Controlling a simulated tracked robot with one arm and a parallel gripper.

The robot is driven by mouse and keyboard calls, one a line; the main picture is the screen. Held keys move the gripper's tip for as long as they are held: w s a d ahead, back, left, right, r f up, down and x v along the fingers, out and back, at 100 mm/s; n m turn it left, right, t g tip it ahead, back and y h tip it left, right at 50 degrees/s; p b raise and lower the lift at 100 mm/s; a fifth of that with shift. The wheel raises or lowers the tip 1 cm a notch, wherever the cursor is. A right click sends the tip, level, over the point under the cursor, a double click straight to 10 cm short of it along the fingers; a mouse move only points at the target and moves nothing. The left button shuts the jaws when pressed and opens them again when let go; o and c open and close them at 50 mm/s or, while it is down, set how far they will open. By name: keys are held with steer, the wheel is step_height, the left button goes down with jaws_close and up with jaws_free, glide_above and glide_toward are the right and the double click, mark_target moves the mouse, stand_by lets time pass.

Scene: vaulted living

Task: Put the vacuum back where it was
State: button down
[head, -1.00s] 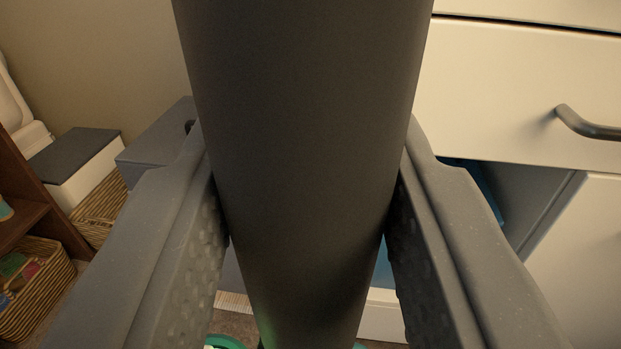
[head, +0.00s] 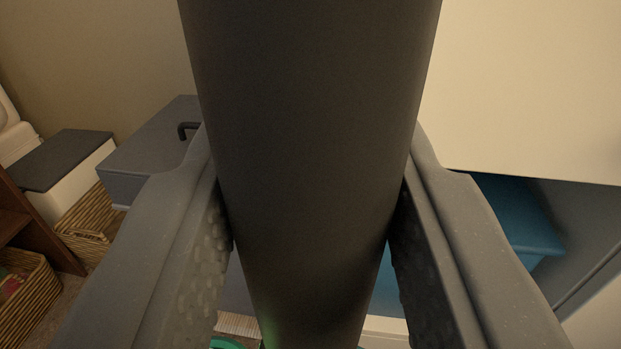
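The vacuum (head: 312,150) shows as a thick dark grey cylinder, upright and filling the middle of the head view. Its top and most of its lower end are out of view. My gripper (head: 310,225) has a finger on each side of the cylinder, and both pads press against it. A small piece of green (head: 228,343) shows low beside the cylinder; I cannot tell whether it belongs to the vacuum.
A cream cabinet (head: 530,90) stands close on the right, with a blue bin (head: 520,225) in an open space under it. A grey box with a handle (head: 150,140) is at left. Wicker baskets (head: 28,300) and a brown shelf (head: 25,225) stand further left.

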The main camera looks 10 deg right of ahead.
steer(key=shift+f, duration=0.2)
steer(key=c, duration=1)
jaws_free()
steer(key=shift+s, duration=0.1)
steer(key=s, duration=0.4)
steer(key=s+a+p, duration=0.1)
steer(key=s, duration=0.2)
steer(key=s+a, duration=0.1)
steer(key=s, duration=0.3)
steer(key=shift+s+a+f+p, duration=0.1)
steer(key=shift+s+a+p, duration=0.05)
steer(key=shift+s+p, duration=0.25)
steer(key=shift+w, duration=0.1)
